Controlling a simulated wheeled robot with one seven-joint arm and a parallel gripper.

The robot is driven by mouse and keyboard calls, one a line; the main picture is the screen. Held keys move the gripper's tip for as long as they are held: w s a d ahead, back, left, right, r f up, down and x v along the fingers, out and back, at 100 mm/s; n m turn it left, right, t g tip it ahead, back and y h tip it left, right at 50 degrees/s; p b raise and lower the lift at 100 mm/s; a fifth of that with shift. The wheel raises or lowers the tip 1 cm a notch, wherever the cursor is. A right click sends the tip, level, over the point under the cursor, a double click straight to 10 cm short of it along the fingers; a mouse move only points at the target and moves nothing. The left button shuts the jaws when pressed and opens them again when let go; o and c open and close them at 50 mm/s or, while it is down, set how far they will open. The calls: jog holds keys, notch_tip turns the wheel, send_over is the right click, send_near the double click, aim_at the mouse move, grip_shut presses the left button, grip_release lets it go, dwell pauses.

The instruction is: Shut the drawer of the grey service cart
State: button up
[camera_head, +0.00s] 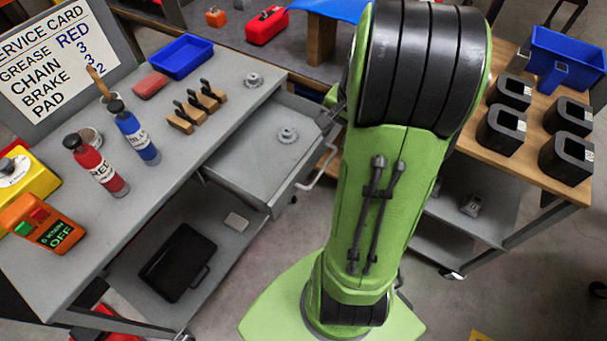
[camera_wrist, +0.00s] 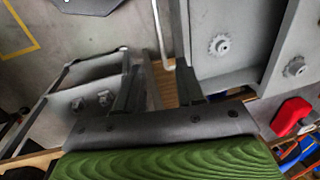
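The grey service cart (camera_head: 165,150) stands at the left in the head view. Its drawer (camera_head: 238,160) is pulled out to the right and holds a toothed metal sprocket (camera_head: 287,134). A pale bar handle (camera_head: 320,170) is on the drawer's front. In the wrist view, the open drawer (camera_wrist: 222,72) is right of the gripper's middle. My gripper (camera_wrist: 157,78) is open, with nothing between its fingers. The handle (camera_wrist: 160,35) shows just beyond the gap between the fingers; I cannot tell whether they touch. The head view hides my gripper behind my green arm.
Bottles, a blue tray (camera_head: 181,56), wooden blocks and another sprocket (camera_head: 253,80) stand on the cart top. A black case (camera_head: 178,262) lies on its lower shelf. A wooden-topped stand (camera_head: 540,150) with several black holders is at right. Floor shows between cart and stand.

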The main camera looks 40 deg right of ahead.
aim_at(321, 170)
jog(key=w+f+b, duration=0.1)
jog(key=f, duration=0.4)
jog(key=f+b, duration=0.2)
jog(key=f, duration=0.2)
jog(key=w+a+f+b, duration=0.1)
jog(key=f+b, duration=0.1)
jog(key=f, duration=0.3)
jog(key=shift+w+f, duration=0.35)
jog(key=shift+c, duration=0.3)
grip_shut()
